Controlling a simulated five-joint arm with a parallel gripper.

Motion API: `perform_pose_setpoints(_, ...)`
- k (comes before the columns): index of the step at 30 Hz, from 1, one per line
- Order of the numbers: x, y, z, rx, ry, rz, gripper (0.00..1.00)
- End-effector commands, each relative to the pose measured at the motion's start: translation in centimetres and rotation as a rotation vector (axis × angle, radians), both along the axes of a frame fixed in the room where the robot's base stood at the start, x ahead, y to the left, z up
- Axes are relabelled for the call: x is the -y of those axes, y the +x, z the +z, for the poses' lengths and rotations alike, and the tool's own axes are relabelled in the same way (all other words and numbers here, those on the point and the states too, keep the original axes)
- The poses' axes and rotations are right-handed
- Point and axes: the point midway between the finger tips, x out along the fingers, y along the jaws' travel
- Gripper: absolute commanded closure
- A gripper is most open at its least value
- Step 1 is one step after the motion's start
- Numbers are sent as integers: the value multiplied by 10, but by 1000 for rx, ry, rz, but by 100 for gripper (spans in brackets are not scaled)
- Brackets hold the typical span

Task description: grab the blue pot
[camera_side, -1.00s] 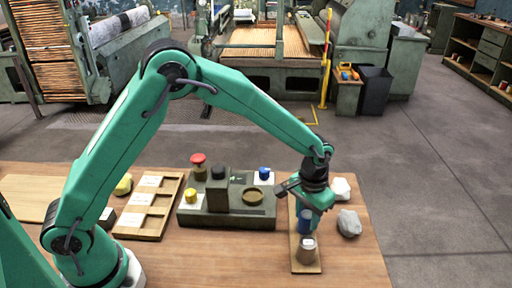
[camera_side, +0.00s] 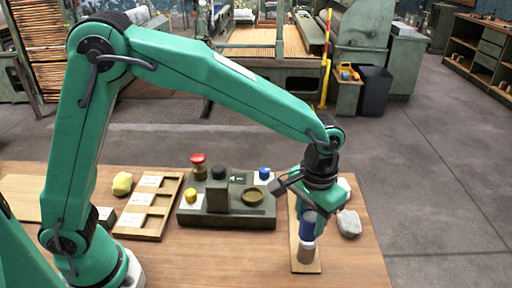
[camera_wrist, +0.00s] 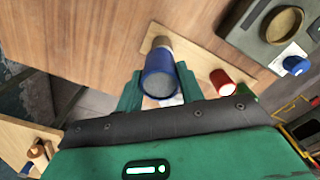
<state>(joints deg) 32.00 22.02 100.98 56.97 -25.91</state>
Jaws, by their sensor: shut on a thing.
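The blue pot (camera_side: 308,226) is upright between the fingers of my gripper (camera_side: 309,208), over the narrow wooden board (camera_side: 306,268). In the wrist view my gripper (camera_wrist: 160,90) is shut on the blue pot (camera_wrist: 160,84), one finger on each side, with its grey round top facing the camera. A grey-brown pot (camera_side: 306,254) shows directly below the blue one, on the board; whether the two touch is unclear. A red pot (camera_wrist: 222,82) is on the board beside the blue pot in the wrist view; my gripper hides it in the side view.
A dark control box (camera_side: 228,213) with red, yellow and blue buttons stands left of the board. A wooden compartment tray (camera_side: 150,208) and a yellow lump (camera_side: 122,183) lie farther left. A grey rock (camera_side: 349,223) is close to the board's right. The front table is clear.

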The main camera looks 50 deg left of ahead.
Motion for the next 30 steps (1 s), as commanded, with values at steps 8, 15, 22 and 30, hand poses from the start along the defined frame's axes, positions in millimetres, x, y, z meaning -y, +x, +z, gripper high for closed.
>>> perform_pose_setpoints(8,13,-16,12,-1,0,-2,85)
perform_pose_setpoints(15,13,-18,13,-1,0,0,85)
perform_pose_setpoints(22,13,-17,13,-1,0,0,85)
perform_pose_setpoints(30,9,-17,15,0,0,1,85)
